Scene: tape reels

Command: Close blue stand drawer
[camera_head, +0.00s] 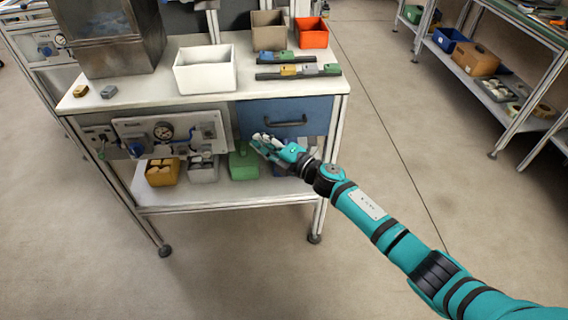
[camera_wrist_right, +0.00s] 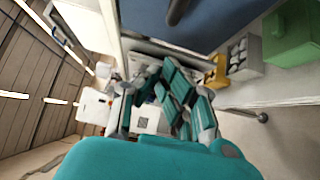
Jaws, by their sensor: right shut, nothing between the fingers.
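The stand (camera_head: 210,107) has a blue drawer (camera_head: 318,113) with a dark bar handle (camera_head: 285,124) on its right half, under the white top. The drawer front looks about flush with the stand; no interior shows, and I cannot tell if a small gap is left. My right gripper (camera_head: 259,142) is shut and empty, just below and left of the handle, in front of the drawer's lower left area. In the right wrist view, the gripper's fingers (camera_wrist_right: 160,98) show beneath the blue drawer front (camera_wrist_right: 235,22); any contact is unclear. My left gripper is not in view.
The stand top holds a white bin (camera_head: 205,78), a brown bin (camera_head: 268,38), an orange bin (camera_head: 311,38) and small blocks. The lower shelf holds a yellow bin (camera_head: 160,180) and a green bin (camera_head: 243,168). A gauge panel (camera_head: 172,134) is left of the drawer.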

